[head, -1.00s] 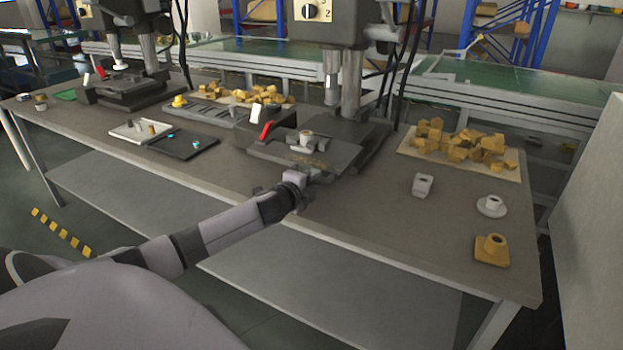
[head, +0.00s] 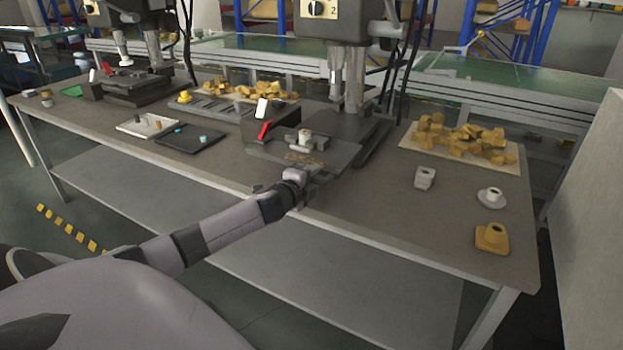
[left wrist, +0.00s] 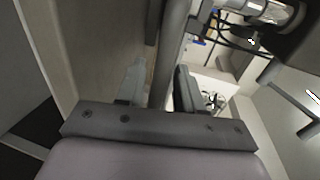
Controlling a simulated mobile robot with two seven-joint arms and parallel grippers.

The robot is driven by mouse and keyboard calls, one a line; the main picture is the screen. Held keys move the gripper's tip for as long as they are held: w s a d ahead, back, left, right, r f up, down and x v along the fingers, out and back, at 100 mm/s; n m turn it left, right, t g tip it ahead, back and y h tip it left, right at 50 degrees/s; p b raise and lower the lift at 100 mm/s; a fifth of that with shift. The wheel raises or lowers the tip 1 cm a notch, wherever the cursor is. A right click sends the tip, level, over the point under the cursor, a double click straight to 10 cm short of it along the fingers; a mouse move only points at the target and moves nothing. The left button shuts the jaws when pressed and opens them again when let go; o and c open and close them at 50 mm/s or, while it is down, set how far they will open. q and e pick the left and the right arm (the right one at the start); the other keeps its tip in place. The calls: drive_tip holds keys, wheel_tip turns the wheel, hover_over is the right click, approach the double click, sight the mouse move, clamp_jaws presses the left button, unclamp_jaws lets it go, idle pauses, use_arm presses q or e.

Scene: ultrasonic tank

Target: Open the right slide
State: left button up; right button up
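The right slide (head: 335,158) is a flat dark plate under the right-hand machine in the head view. A small grey fixture (head: 304,139) with a round part stands on it. The slide stands partly out toward me over the bench. My left gripper (head: 304,182) is at the slide's front edge, at its handle. In the left wrist view the two fingers (left wrist: 160,88) stand apart with a grey bar (left wrist: 172,45) between them, almost filling the gap. The handle's ends are partly hidden by the gripper. My right gripper is not in view.
A red lever (head: 265,129) and a white rocker (head: 261,108) stand left of the slide. Right of it are a grey block (head: 425,178), a white flanged part (head: 490,198) and a yellow one (head: 491,237). The bench top between is clear.

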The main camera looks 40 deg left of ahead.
use_arm(q)
drive_tip(key=shift+s, duration=0.15)
drive_tip(key=v, duration=0.7)
idle(0.7)
drive_tip(key=s+d+f+n+g+h, duration=0.1)
drive_tip(key=s+d+f+n+h, duration=0.1)
drive_tip(key=s+d+f, duration=0.4)
drive_tip(key=s+d+f+n+g+h, duration=0.2)
drive_tip(key=s+d+f+n, duration=0.15)
drive_tip(key=d+f, duration=0.45)
drive_tip(key=s+d+f+n+g+h, duration=0.1)
drive_tip(key=s+d+f+n, duration=0.2)
drive_tip(key=s+d, duration=0.3)
drive_tip(key=s+d+f+n+h, duration=0.1)
drive_tip(key=s+d+f+n, duration=0.2)
drive_tip(key=s+d, duration=0.4)
drive_tip(key=shift+s+d+n+g, duration=0.15)
drive_tip(key=shift+s+n+g, duration=0.25)
drive_tip(key=shift+s+n, duration=0.25)
drive_tip(key=shift+w, duration=0.15)
